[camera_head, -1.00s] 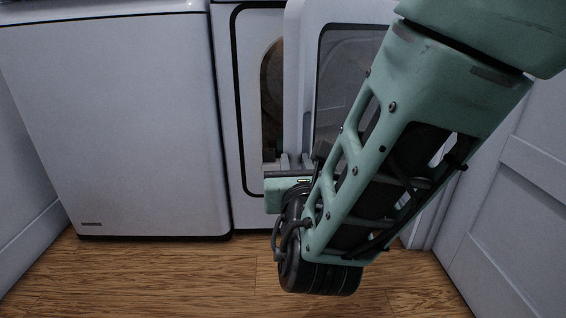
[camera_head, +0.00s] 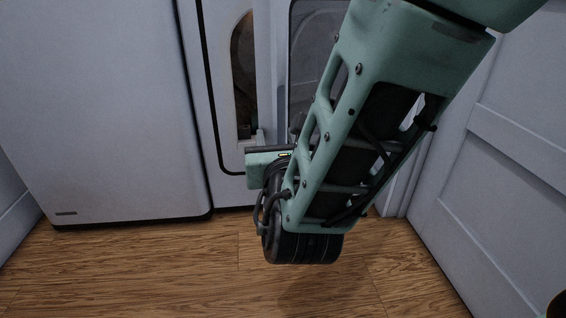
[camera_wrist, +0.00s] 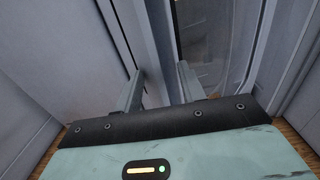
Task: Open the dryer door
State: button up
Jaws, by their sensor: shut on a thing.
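The white dryer (camera_head: 215,60) stands at the back centre. Its door (camera_head: 273,60) is partly open, swung out on the right side, with its dark-framed window (camera_head: 312,50) facing right of the opening. A slice of the dark drum opening (camera_head: 243,80) shows left of the door. My gripper (camera_head: 258,137) is low at the door's edge. In the wrist view, my gripper (camera_wrist: 161,72) has one finger on each side of the door's edge (camera_wrist: 160,50) and is shut on it. My arm hides the lower right of the door.
A white washer (camera_head: 95,110) stands close on the left. A white panelled door or wall (camera_head: 500,150) closes off the right side, near my arm. The wooden floor (camera_head: 150,270) in front is clear.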

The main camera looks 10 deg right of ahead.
jog(key=s+p, duration=0.1)
jog(key=s, duration=0.1)
jog(key=s+p, duration=0.1)
jog(key=s, duration=0.2)
jog(key=s+p, duration=0.1)
jog(key=s, duration=0.2)
jog(key=shift+s+d+r, duration=0.1)
jog(key=shift+d+r, duration=0.1)
jog(key=shift+r, duration=0.1)
jog(key=shift+c, duration=0.2)
jog(key=s+p, duration=0.8)
jog(key=p, duration=0.1)
jog(key=shift+s+a+f+p, duration=0.3)
jog(key=shift+a+p, duration=0.05)
jog(key=shift+p, duration=0.05)
